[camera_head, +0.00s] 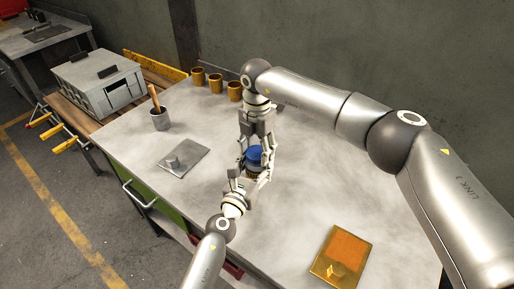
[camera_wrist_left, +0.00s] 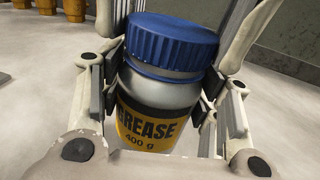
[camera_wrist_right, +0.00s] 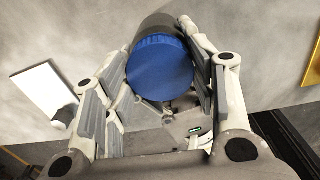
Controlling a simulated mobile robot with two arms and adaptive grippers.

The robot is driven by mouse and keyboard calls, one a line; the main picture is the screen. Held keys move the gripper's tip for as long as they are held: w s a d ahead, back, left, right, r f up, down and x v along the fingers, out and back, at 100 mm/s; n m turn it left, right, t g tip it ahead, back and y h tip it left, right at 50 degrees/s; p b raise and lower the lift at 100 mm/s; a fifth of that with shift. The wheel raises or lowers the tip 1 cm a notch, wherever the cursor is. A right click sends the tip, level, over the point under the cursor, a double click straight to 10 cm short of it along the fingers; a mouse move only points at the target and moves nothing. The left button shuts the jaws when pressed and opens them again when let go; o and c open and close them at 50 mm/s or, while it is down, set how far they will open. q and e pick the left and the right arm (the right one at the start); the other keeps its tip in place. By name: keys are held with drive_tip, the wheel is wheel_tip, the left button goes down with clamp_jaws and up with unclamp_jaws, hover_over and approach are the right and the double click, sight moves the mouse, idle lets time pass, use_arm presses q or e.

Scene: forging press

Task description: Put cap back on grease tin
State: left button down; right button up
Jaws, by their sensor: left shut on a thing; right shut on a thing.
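The grease tin (camera_wrist_left: 150,125) is a silver can with a yellow and black label. My left gripper (camera_head: 250,176) is shut around its body. The blue ribbed cap (camera_wrist_left: 172,42) is on top of the tin's mouth, with a silver band of the tin showing below it. I cannot tell whether it is fully seated. The cap also shows from above in the right wrist view (camera_wrist_right: 160,68). My right gripper (camera_head: 257,150) reaches in from the far side and is shut on the cap, its fingers at the cap's sides. The tin's lower part is partly hidden in the head view.

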drive_tip(key=m, duration=0.4)
drive_tip(key=shift+m, duration=0.3)
drive_tip(key=m, duration=0.8)
drive_tip(key=shift+m, duration=0.4)
drive_tip(key=m, duration=0.3)
drive_tip(key=shift+m, duration=0.3)
drive_tip(key=o, duration=0.8)
drive_tip(key=shift+o, duration=0.2)
